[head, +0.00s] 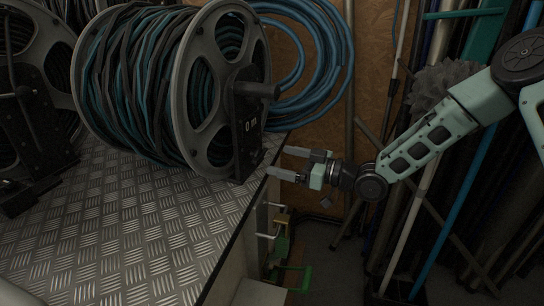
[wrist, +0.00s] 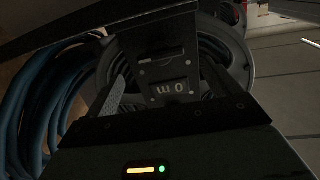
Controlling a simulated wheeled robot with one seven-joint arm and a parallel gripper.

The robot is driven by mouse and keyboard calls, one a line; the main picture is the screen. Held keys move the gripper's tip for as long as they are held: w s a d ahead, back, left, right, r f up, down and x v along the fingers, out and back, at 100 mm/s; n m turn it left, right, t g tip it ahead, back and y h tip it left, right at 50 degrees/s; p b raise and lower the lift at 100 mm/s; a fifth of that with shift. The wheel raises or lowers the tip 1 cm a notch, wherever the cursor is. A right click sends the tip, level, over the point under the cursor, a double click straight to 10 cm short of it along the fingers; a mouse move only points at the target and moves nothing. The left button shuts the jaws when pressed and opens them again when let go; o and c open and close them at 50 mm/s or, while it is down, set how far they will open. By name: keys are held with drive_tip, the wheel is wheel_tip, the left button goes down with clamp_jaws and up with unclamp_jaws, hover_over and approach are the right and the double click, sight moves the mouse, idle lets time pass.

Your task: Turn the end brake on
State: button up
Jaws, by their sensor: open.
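A large hose reel (head: 186,85) with pale flanges and dark and teal hose stands on the metal bench. Its end bracket (head: 246,145) is black, with a "0 m" display and a dark crank handle (head: 257,90) above. In the wrist view the bracket (wrist: 160,45) lies ahead, with a small slotted fitting (wrist: 162,60) above the display (wrist: 171,88). I cannot tell which part is the end brake. My gripper (head: 281,161) is open and empty, right of the bracket and apart from it. In the wrist view its fingers (wrist: 170,88) stand either side of the display.
A second reel (head: 30,100) stands at the left. The tread-plate bench top (head: 130,240) is clear in front. Blue hose coils (head: 320,60) hang on the wall behind. Pipes and poles (head: 430,150) lean at the right, near my arm. Green fittings (head: 285,265) sit below the bench edge.

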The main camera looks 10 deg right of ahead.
drive_tip(key=p+v, duration=0.1)
drive_tip(key=v, duration=1.1)
drive_tip(key=shift+d, duration=0.15)
drive_tip(key=shift+s, duration=0.15)
drive_tip(key=s+a+f+g+h, duration=0.2)
drive_tip(key=s+a+g+h, duration=0.15)
drive_tip(key=a+h, duration=0.4)
drive_tip(key=s+d+r+m+g+h, duration=0.1)
drive_tip(key=s+r+m+g+h, duration=0.2)
drive_tip(key=s, duration=1)
drive_tip(key=s+r+m+g+h, duration=0.15)
drive_tip(key=s+r+h, duration=0.35)
drive_tip(key=s, duration=0.8)
wheel_tip(320, 180, up, 20)
drive_tip(key=p, duration=2.1)
drive_tip(key=shift+g, duration=0.4)
drive_tip(key=shift+c, duration=0.3)
